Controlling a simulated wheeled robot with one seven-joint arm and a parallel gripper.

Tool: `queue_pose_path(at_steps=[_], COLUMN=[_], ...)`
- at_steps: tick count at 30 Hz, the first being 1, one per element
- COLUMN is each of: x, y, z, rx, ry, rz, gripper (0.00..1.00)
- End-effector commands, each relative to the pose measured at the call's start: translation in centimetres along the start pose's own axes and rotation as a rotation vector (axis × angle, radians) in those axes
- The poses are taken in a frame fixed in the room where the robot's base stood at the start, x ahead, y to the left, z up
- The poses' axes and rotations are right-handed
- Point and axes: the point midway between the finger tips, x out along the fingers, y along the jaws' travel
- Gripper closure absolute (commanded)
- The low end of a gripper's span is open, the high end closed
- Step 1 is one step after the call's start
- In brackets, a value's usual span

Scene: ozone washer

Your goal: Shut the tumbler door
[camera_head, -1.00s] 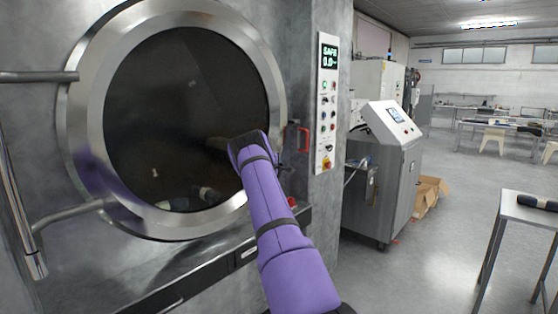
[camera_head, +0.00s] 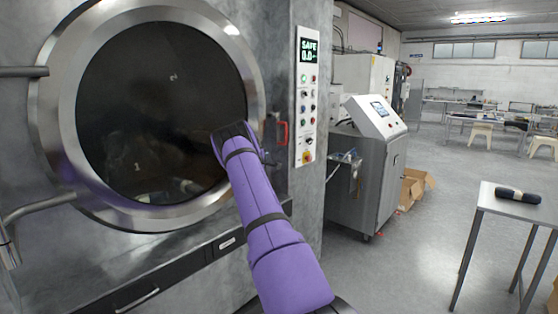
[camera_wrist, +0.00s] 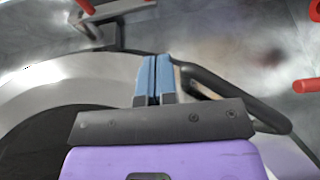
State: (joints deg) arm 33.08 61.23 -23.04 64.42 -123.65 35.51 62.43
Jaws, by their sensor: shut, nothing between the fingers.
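The tumbler door (camera_head: 52,130) is a big round steel ring with dark glass, at the left in the head view. It sits at the front of the machine, with its hinge arms at the left. I cannot tell whether it is fully latched. My gripper's blue fingers (camera_wrist: 154,78) are together and empty in the wrist view; the purple-sleeved arm hides them in the head view. They are in front of the door's right rim, next to a black loop handle (camera_wrist: 270,118). I cannot tell whether they touch it.
A red handle (camera_head: 282,133) and a control panel (camera_head: 307,95) reading SAFE are right of the door. A grey cabinet (camera_head: 365,180) with a screen stands farther right. A small table (camera_head: 515,207) is at the right edge.

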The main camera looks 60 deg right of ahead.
Motion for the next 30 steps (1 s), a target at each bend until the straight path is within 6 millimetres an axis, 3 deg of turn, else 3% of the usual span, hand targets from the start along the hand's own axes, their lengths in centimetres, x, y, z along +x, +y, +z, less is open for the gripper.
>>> queue_pose_path(at_steps=[15,27,30], x=[-2.6,-3.1,-3.5], y=[0.1,0.0,0.8], z=[6.7,7.5,7.4], rx=[0.001,0.001,0.013], ry=[-0.004,-0.002,-0.009], rz=[0.001,0.001,0.002], gripper=[1.00,1.00,1.00])
